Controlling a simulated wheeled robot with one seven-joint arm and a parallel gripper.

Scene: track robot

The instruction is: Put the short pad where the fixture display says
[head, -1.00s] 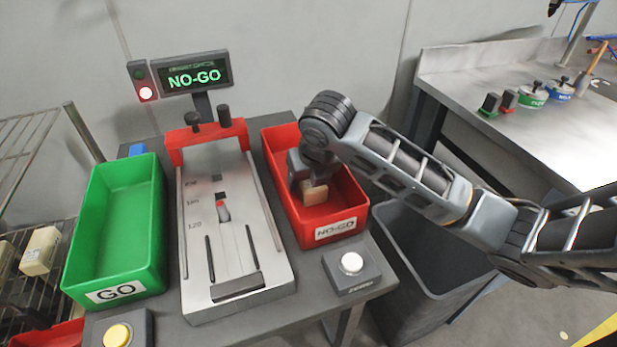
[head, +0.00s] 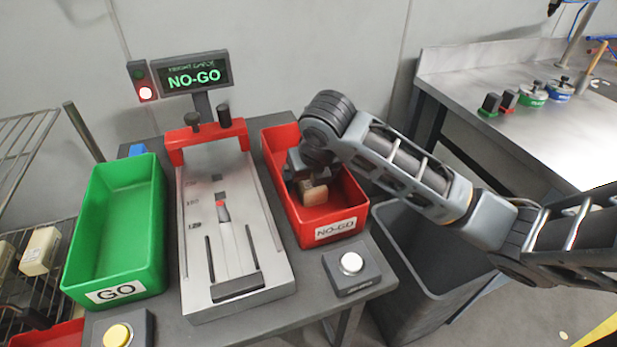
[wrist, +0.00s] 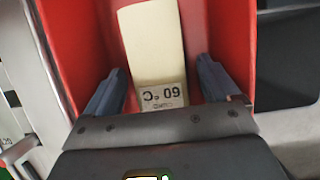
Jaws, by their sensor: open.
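The fixture display (head: 194,78) reads NO-GO in green, and the lower lamp beside it is lit red. The short pad (head: 314,193) is a cream block inside the red NO-GO bin (head: 354,213). In the wrist view the pad (wrist: 150,45) lies between the fingers, with a label reading 60 °C at its near end. My gripper (wrist: 160,88) is open, with a gap between each finger and the pad. In the head view my gripper is down inside the red bin and partly hidden by my wrist.
The measuring fixture (head: 258,275) stands left of the red bin, its bed empty of any pad. A green GO bin (head: 112,262) is further left. A button box (head: 352,265) is in front of the red bin, and a dark open container (head: 415,235) stands to the right.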

